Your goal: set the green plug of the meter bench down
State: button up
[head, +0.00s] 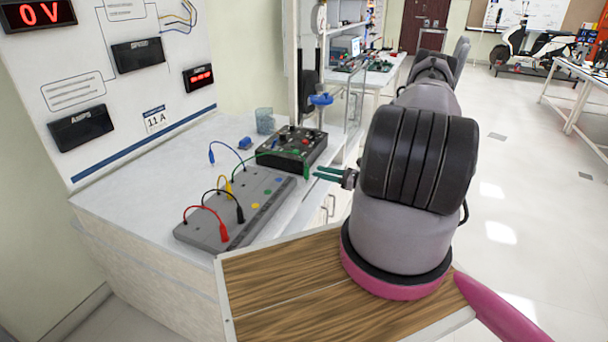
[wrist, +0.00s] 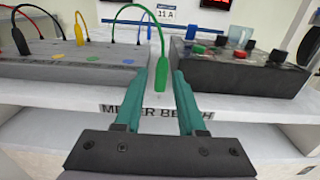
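The green plug (wrist: 161,77) hangs upright at the tips of my gripper (wrist: 165,80) in the wrist view, its green wire arching up and left. The green wire runs back to the grey terminal block (head: 215,232). The meter bench (head: 115,190) has a white top.
Red, black, yellow and blue leads stand in or near the grey block. The black box (head: 293,147) with knobs is behind it, beside a blue-grey cup (head: 265,121). Bare bench top lies left of the block. A wood-topped surface (head: 290,285) is in front.

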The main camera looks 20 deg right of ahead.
aim_at(306, 178)
jog(key=x, duration=0.6)
jog(key=shift+w+a+f, duration=0.1)
jog(key=shift+w, duration=0.3)
grip_shut()
